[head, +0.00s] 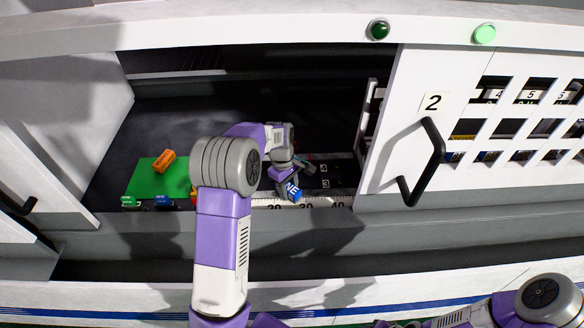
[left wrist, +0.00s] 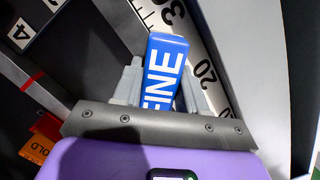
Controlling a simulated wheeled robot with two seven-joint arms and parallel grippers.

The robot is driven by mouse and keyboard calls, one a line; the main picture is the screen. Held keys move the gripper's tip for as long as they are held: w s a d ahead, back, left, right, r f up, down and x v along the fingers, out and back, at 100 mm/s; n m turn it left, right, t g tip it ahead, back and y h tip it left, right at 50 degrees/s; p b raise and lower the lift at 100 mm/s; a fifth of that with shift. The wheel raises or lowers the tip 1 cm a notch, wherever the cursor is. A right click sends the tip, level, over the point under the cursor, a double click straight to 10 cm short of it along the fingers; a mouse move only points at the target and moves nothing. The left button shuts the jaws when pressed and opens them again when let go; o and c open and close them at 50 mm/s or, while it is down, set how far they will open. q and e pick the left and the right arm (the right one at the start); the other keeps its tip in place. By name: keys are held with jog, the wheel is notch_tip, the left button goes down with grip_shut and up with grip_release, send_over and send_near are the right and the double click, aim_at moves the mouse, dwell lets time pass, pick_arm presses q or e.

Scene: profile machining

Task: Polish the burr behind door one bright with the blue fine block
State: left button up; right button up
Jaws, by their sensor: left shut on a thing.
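My left gripper (head: 286,178) reaches through the open doorway into the machine. It is shut on the blue fine block (head: 292,191). In the left wrist view the blue block (left wrist: 165,75), lettered FINE, stands between the two grey fingers, its far end close to the numbered scale (left wrist: 185,40). In the head view the block is tilted just above the scale strip (head: 320,203). I cannot make out the burr or whether the block touches anything. No door marked one is readable. My right gripper is out of the picture; only part of my right arm shows at lower right.
A green mat (head: 148,180) inside at left bears an orange block (head: 163,161); small green (head: 131,202) and blue (head: 162,201) pieces are at its front edge. Door 2 (head: 400,130) with its black handle (head: 437,150) bounds the opening at right. A bright green lamp (head: 484,34) shows above.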

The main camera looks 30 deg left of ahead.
pick_arm(q)
jog(key=shift+w+d+r+p, duration=0.2)
jog(key=shift+d+r+p, duration=0.05)
jog(key=shift+r+p, duration=0.1)
notch_tip(320, 180, up, 4)
jog(key=p, duration=0.2)
jog(key=shift+s+f+p, duration=0.1)
jog(key=shift+s+p, duration=0.05)
jog(key=shift+p, duration=0.2)
jog(key=shift+r+p, duration=0.65)
jog(key=shift+r, duration=0.05)
jog(key=shift+r+p, duration=0.95)
jog(key=shift+r, duration=0.15)
